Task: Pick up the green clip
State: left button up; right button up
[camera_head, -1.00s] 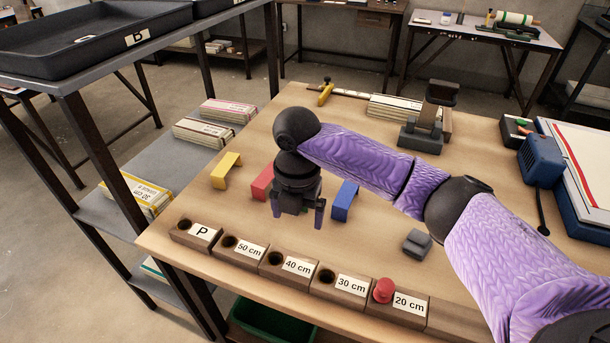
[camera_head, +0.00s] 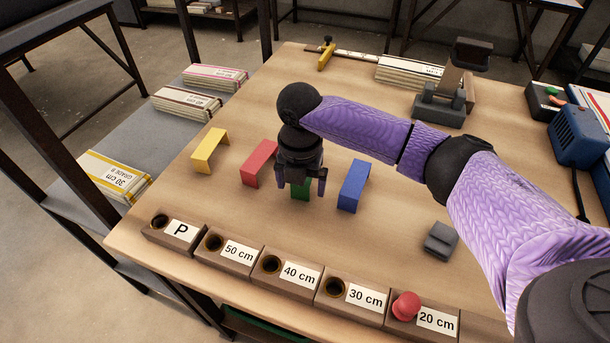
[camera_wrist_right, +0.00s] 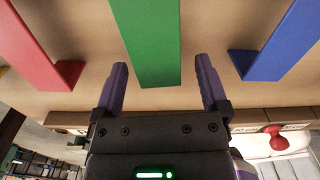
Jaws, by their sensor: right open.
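The green clip (camera_head: 301,189) stands on the table between the red clip (camera_head: 259,163) and the blue clip (camera_head: 353,186), mostly hidden behind my right gripper in the head view. My right gripper (camera_head: 301,192) is open, pointing down over the green clip. In the right wrist view the green clip (camera_wrist_right: 149,45) reaches down between the two open fingers (camera_wrist_right: 160,80), with a gap on each side. Whether the fingers are level with it I cannot tell. My left gripper is not in view.
A yellow clip (camera_head: 209,150) stands at the left. A row of wooden blocks labelled P to 20 cm (camera_head: 290,270) lines the front edge; a red knob (camera_head: 406,306) sits at 20 cm. A small grey block (camera_head: 441,240) lies to the right.

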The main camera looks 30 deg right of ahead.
jog(key=shift+f, duration=0.1)
jog(key=c, duration=0.8)
